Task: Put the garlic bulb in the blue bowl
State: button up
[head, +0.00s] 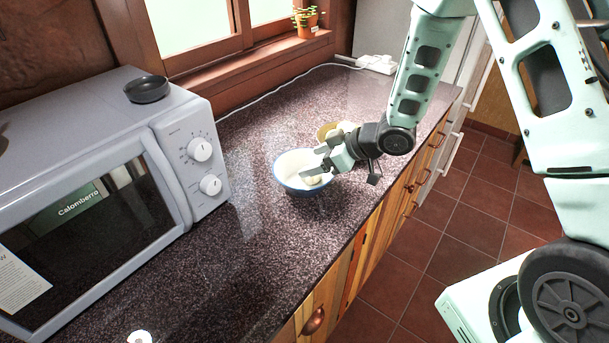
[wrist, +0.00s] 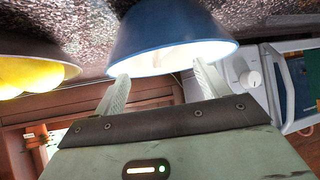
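The blue bowl (head: 279,178) stands on the dark speckled counter, right of the microwave. It has a white inside and also fills the top middle of the wrist view (wrist: 165,32). A small pale lump, which looks like the garlic bulb (head: 313,180), lies in the bowl near its front right side, just below a fingertip. My gripper (head: 314,162) is over the right part of the bowl with its fingers apart. The wrist view also shows the fingers (wrist: 160,88) spread, with nothing clear between them. The bulb is not clear in the wrist view.
A yellow bowl (head: 323,132) with pale yellow things stands just behind the blue bowl. The microwave (head: 170,130) fills the left, with a dark dish (head: 147,88) on top. A small white item (head: 139,337) shows at the bottom edge. Counter in front of the bowl is clear.

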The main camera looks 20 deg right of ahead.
jog(key=v, duration=1.7)
jog(key=shift+r, duration=0.15)
jog(key=shift+s+d, duration=0.1)
jog(key=s+a+r+m+g+h, duration=0.1)
jog(key=s+a+r+m+h, duration=0.1)
jog(key=a+h, duration=0.6)
jog(key=s+a+g, duration=0.3)
jog(key=s+a, duration=0.2)
jog(key=s, duration=0.5)
jog(key=s+a+r+g, duration=0.1)
jog(key=s+a+g, duration=0.2)
jog(key=s, duration=0.7)
jog(key=shift+a+y, duration=0.3)
jog(key=shift+a, duration=0.6)
